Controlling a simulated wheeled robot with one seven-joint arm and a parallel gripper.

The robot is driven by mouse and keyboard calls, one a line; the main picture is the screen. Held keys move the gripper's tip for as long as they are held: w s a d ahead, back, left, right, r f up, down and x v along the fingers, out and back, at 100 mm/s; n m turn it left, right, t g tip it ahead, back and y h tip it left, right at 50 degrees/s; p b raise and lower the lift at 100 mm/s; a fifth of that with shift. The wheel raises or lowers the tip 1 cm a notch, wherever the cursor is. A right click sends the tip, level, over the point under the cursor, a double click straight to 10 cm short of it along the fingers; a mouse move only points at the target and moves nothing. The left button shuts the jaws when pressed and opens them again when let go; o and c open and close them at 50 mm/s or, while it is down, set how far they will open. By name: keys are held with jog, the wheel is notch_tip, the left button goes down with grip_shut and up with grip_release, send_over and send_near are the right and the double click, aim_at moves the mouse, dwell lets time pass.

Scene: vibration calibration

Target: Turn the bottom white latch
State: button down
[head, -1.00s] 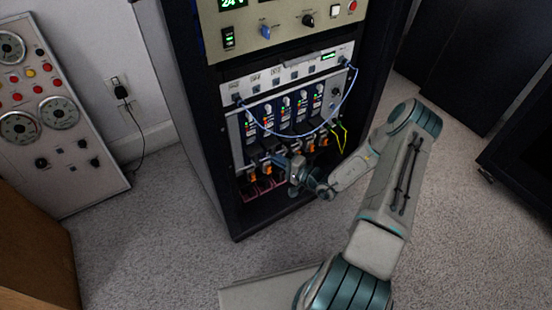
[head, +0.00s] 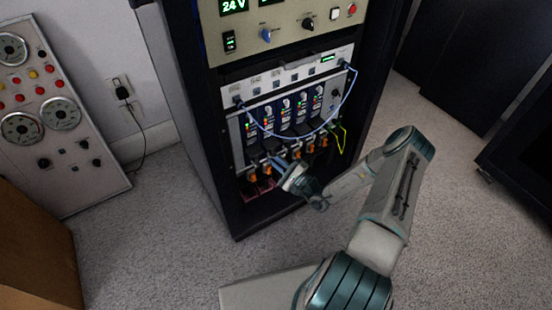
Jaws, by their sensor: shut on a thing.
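The rack holds a row of dark modules (head: 285,115) with small white parts and green and red lights on their fronts. My gripper (head: 274,159) is at the lower edge of this row, towards its left side, reaching in from the lower right with its jaws shut. What lies between the fingertips is small and mostly hidden by the gripper; by its place it appears to be the bottom white latch. I cannot make out the latch's angle.
A blue cable (head: 318,131) loops across the module fronts, and a yellow-green wire (head: 341,140) hangs at the right. Orange connectors (head: 310,146) line the row's underside. A beige 24 V panel (head: 285,30) is above. Carpet (head: 180,250) is clear left of the rack.

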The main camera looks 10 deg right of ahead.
jog(key=m+t+h+p, duration=0.1)
jog(key=m, duration=0.4)
jog(key=m+t+h+p, duration=0.1)
jog(key=m+t+h, duration=0.1)
jog(key=m, duration=0.2)
jog(key=m+t+h+p, duration=0.1)
jog(key=m+h, duration=0.1)
jog(key=m, duration=0.3)
jog(key=shift+s+a+f+m+t, duration=0.1)
jog(key=shift+a+f+m+t, duration=0.05)
jog(key=shift+a+m+t, duration=0.2)
jog(key=shift+p, duration=0.3)
jog(key=c, duration=1.8)
grip_release()
